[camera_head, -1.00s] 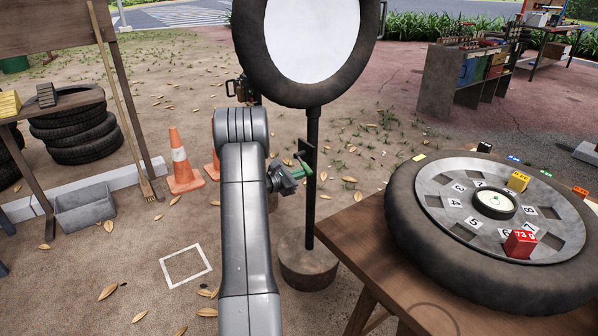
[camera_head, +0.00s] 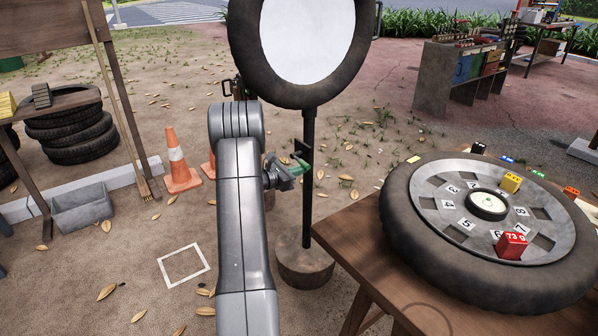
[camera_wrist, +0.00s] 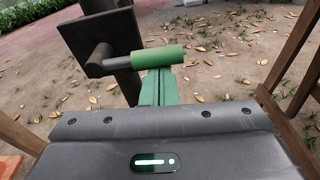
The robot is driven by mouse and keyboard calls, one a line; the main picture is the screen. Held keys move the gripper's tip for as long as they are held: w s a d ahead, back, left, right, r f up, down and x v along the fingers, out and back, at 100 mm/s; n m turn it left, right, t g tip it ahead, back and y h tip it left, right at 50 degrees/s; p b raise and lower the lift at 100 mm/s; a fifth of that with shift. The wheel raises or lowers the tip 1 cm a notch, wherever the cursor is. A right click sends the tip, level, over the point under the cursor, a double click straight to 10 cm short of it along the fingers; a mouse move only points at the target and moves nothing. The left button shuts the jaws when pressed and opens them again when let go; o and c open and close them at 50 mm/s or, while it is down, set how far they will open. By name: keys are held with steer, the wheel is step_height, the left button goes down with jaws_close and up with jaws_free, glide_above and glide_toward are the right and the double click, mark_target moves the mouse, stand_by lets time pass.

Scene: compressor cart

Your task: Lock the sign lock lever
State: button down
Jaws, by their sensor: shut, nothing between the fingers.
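The sign lock lever is a dark bar with a green grip (camera_wrist: 158,57), joined to a dark plate (camera_wrist: 100,60) on the sign post. In the wrist view the lever lies about level, pointing right from the plate. My gripper (camera_wrist: 160,75) is shut, with its green fingers just below the grip in the picture; they seem to touch or nearly touch it, and nothing is held. In the head view my gripper (camera_head: 286,173) is left of the post (camera_head: 308,200), by the lever's small green grip (camera_head: 301,163). My arm hides part of the area.
The round tyre-framed sign (camera_head: 305,40) stands above on its post and round base (camera_head: 305,264). A wooden table (camera_head: 365,240) with a large tyre wheel (camera_head: 430,255) is at right. Orange cones (camera_head: 181,165) stand left of my arm. Open ground lies at lower left.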

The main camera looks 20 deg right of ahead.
steer(key=p+v, duration=0.2)
steer(key=v, duration=1.1)
steer(key=shift+a, duration=0.35)
steer(key=shift+s+d+r, duration=0.1)
steer(key=w+d+f+m+t+b, duration=0.2)
steer(key=w+d+f+m+b, duration=0.4)
steer(key=w+d+m+b, duration=0.2)
steer(key=w+d+m, duration=0.2)
steer(key=m, duration=0.2)
steer(key=shift+w+d+f+b, duration=0.2)
steer(key=shift+w+f+b, duration=0.1)
steer(key=shift+w+f, duration=0.05)
stand_by(0.6)
